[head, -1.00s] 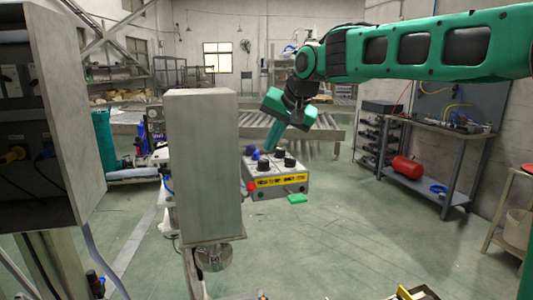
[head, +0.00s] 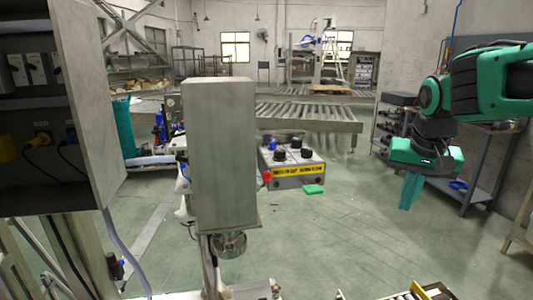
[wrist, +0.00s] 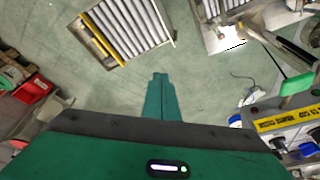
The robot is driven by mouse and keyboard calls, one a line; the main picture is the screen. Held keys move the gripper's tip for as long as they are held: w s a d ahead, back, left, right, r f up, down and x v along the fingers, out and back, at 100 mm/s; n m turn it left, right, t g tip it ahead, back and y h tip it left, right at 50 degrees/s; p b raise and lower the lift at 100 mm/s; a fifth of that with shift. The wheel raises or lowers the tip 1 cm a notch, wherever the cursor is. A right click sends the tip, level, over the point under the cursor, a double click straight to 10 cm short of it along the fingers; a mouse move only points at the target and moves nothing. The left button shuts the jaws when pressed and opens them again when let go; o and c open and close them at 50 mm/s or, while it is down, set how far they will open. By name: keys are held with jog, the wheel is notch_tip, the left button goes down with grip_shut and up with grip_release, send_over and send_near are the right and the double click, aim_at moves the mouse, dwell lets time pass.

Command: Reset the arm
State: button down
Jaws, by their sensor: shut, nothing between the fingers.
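My gripper (head: 410,190) hangs from my green and black arm at the right of the head view, pointing down over open floor. Its teal fingers are together with nothing between them. In the wrist view the closed fingers (wrist: 158,95) show against the floor. The control box (head: 292,163) with black knobs, a blue button, a red knob and a yellow label is to the left of my gripper, well apart from it. The box also shows at the right edge of the wrist view (wrist: 287,118).
A grey metal column (head: 218,155) stands left of the control box. An open electrical cabinet (head: 105,120) is at the far left. A roller conveyor (head: 308,115) crosses behind. A workbench (head: 480,190) stands at the right. The floor between is clear.

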jog(key=s+d+f+g, duration=0.1)
jog(key=s+d+f, duration=0.2)
jog(key=s, duration=0.5)
jog(key=s+d+f+m+g, duration=0.1)
jog(key=s+d+f, duration=0.1)
jog(key=s+f, duration=0.3)
jog(key=s+d+f+g+y, duration=0.1)
jog(key=s+d+f, duration=0.2)
jog(key=s, duration=0.8)
jog(key=shift+s+d+f+m, duration=0.25)
jog(key=shift+d+f+m, duration=0.1)
jog(key=shift+f, duration=0.35)
jog(key=shift+w+a, duration=0.1)
jog(key=shift+a, duration=0.05)
